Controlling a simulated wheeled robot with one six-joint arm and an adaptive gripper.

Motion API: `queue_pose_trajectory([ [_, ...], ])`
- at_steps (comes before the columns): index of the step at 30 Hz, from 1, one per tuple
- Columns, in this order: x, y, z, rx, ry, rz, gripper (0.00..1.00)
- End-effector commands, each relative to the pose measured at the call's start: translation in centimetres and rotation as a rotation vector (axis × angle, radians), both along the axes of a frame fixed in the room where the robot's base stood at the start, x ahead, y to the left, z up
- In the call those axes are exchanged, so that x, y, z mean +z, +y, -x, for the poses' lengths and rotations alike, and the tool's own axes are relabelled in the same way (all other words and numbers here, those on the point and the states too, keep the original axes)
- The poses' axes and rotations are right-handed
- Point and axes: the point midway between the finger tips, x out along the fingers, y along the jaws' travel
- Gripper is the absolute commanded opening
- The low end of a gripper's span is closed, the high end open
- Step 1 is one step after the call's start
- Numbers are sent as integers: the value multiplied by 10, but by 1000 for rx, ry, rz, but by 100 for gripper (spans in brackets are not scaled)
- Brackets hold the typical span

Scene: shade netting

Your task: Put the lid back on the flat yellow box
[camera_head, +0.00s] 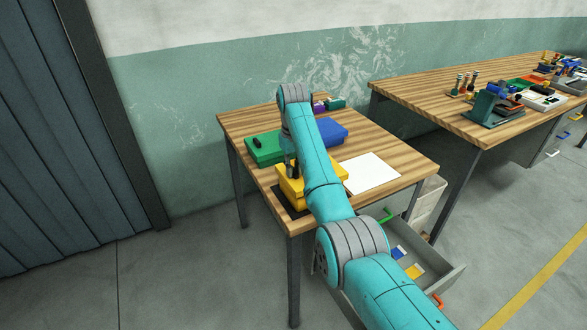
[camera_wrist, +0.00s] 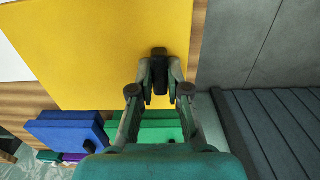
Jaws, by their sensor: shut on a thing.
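The flat yellow lid (camera_wrist: 100,45) fills the upper part of the wrist view, with a black knob (camera_wrist: 159,54) on its top. My gripper (camera_wrist: 161,78) is shut on that knob, with one finger on each side. In the head view my gripper (camera_head: 291,168) is over yellow surfaces of the lid and flat yellow box (camera_head: 287,192) near the table's left front corner. My arm covers part of them. A black mat (camera_head: 287,208) shows under the box. I cannot tell whether the lid touches the box or is held just above it.
A green box (camera_head: 262,154) with a black knob and a blue box (camera_head: 331,131) stand behind on the wooden table (camera_head: 405,166). A white sheet (camera_head: 371,173) lies to the right. An open drawer (camera_head: 440,279) holds small things below. A second, cluttered table (camera_head: 430,97) stands right.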

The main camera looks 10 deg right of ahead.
Motion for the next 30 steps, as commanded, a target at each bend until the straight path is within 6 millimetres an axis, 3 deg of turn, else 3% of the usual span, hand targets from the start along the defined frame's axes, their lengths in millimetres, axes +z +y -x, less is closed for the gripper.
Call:
queue_pose_trajectory([
  [30,-15,0,0,0,0,0,0],
])
